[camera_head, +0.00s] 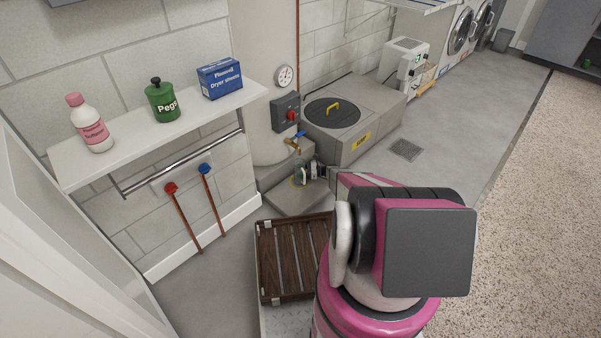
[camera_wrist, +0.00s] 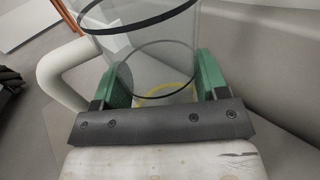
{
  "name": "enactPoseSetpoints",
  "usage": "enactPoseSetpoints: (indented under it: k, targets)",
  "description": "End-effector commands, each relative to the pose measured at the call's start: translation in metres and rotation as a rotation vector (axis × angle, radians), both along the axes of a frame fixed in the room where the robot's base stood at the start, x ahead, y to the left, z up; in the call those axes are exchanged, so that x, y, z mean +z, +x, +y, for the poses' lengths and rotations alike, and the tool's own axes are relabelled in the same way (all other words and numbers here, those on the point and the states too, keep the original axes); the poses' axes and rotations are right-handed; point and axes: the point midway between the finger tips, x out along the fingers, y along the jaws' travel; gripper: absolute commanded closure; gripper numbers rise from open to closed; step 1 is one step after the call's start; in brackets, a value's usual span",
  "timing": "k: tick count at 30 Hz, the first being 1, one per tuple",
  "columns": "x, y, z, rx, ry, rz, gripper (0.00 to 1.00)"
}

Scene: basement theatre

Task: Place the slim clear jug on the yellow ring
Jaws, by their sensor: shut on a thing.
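The slim clear jug (camera_wrist: 150,40) has dark bands around it and a pale handle on its left. My gripper (camera_wrist: 164,82) is shut on it, with a green finger on either side. In the head view, my gripper (camera_head: 314,172) holds the jug (camera_head: 299,172) below the brass tap. Part of the yellow ring (camera_wrist: 160,89) shows through and behind the jug in the wrist view. In the head view only a trace of the ring (camera_head: 292,182) shows on the low grey slab. I cannot tell whether the jug touches the slab.
The brass tap (camera_head: 292,147) with a blue lever juts from the tank (camera_head: 265,60) close above the jug. A grey box (camera_head: 350,140) with a round dark lid stands behind. A brown slatted rack (camera_head: 285,262) lies in front. Open floor (camera_head: 465,120) extends to the right.

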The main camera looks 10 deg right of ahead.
Motion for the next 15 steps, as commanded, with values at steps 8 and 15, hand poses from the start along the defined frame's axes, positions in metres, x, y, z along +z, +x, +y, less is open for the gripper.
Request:
enactPoseSetpoints:
  k: [8, 15]
  targets:
    - [-0.0034, 0.0001, 0.0, 0.0, 0.001, 0.0, 0.6]
    - [-0.0028, -0.0001, 0.0, 0.0, 0.0, 0.0, 0.07]
